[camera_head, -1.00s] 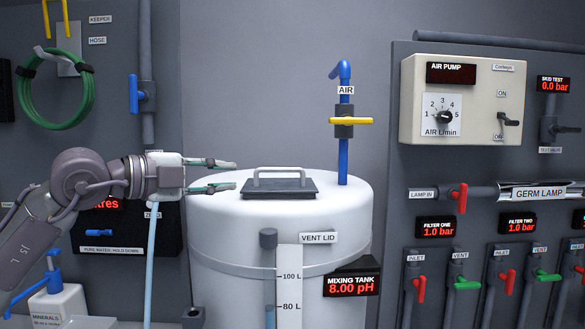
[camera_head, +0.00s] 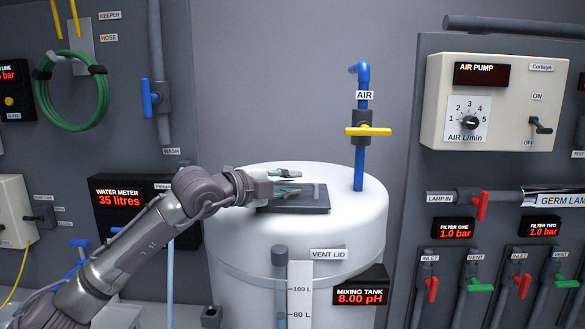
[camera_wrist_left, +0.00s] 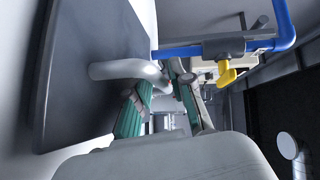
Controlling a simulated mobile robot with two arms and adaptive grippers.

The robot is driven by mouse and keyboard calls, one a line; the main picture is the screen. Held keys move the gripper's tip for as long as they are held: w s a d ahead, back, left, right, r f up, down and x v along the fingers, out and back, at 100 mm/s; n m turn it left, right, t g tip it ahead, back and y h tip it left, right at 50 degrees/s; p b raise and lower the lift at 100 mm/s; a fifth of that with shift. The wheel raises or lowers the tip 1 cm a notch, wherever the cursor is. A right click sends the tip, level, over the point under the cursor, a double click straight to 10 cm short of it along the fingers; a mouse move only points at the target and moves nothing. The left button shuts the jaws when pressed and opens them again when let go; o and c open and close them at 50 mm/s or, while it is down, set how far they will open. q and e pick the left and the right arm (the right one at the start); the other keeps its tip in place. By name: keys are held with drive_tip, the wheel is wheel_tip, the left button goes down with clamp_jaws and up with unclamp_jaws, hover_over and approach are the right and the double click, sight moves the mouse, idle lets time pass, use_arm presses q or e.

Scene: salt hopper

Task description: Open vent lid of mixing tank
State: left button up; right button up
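The white mixing tank (camera_head: 235,225) stands in the middle of the head view. Its dark square vent lid (camera_head: 310,207) lies flat on the tank top and is closed. The lid's pale bar handle (camera_head: 319,190) is partly hidden behind my left gripper (camera_head: 297,182). In the left wrist view the lid (camera_wrist_left: 90,60) fills the left side, with its handle (camera_wrist_left: 120,69) reaching between the green-padded fingertips of the left gripper (camera_wrist_left: 160,88). The fingers are apart, around the handle; I cannot tell whether they touch it. My right gripper is out of view.
A blue air pipe (camera_head: 360,165) with a yellow valve handle (camera_head: 368,131) rises just right of the lid. The pH display (camera_head: 360,293) hangs on the tank front. The filter panel (camera_head: 405,190) stands at the right, the water meter (camera_head: 120,194) at the left. Space above the lid is free.

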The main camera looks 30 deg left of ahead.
use_arm(q)
drive_tip(key=shift+w+d, duration=0.1)
drive_tip(key=shift+w, duration=0.15)
drive_tip(key=shift+c, duration=0.5)
drive_tip(key=shift+f, duration=0.1)
clamp_jaws()
drive_tip(key=shift+s, duration=0.1)
